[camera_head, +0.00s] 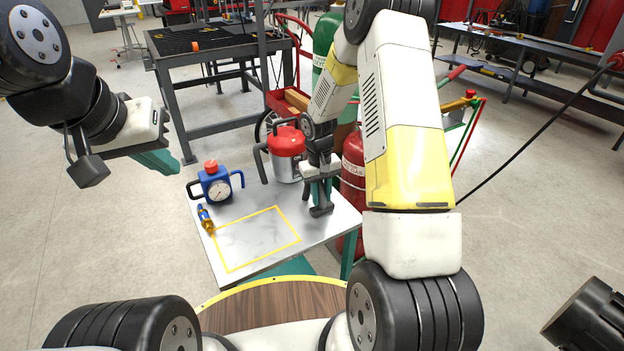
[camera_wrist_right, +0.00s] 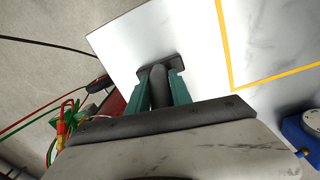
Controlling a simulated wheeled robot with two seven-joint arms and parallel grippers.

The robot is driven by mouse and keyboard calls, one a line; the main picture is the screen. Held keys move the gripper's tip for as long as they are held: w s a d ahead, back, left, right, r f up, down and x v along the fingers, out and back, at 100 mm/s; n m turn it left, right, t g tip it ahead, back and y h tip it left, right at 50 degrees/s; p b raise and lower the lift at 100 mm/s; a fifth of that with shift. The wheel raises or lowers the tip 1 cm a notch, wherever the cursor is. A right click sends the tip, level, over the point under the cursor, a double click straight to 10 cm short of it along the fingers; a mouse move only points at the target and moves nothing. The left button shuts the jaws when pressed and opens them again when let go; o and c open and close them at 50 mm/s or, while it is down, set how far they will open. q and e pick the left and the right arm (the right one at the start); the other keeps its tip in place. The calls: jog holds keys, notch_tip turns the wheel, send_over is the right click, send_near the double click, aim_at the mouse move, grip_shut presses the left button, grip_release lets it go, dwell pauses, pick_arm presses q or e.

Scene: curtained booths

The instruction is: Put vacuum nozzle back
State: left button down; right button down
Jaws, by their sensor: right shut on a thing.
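The vacuum nozzle (camera_head: 321,208) is a dark grey piece with a wide flat foot and a round neck. My right gripper (camera_head: 319,182) is shut on its neck, over the right side of the small white table (camera_head: 285,262). In the right wrist view the neck of the nozzle (camera_wrist_right: 159,88) is between the green fingers. I cannot tell whether its foot touches the tabletop. The yellow outlined rectangle (camera_head: 257,209) on the table is empty, left of the nozzle. My left gripper (camera_head: 163,163) hangs left of the table, away from everything; its finger gap is not clear.
A blue gauge device (camera_head: 217,188) with a red knob and a small blue-and-brass fitting (camera_head: 205,217) sit at the table's left. A red-and-silver canister (camera_head: 287,155) stands at the back. A red cylinder (camera_head: 352,180) stands close behind the right arm.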

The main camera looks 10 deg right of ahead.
aim_at(320, 186)
jog(key=c, duration=1.2)
grip_release()
jog(key=shift+f, duration=0.15)
jog(key=shift+o, duration=0.2)
jog(key=r, duration=1.2)
jog(key=shift+a, duration=0.3)
jog(key=s+r+m+t+y, duration=0.15)
jog(key=s+r+t, duration=0.25)
jog(key=s+r, duration=1.35)
jog(key=s+a+r+t+y, duration=0.1)
jog(key=s+r+t, duration=0.1)
jog(key=s, duration=0.5)
jog(key=shift+s+a+r, duration=0.2)
jog(key=shift+r, duration=0.6)
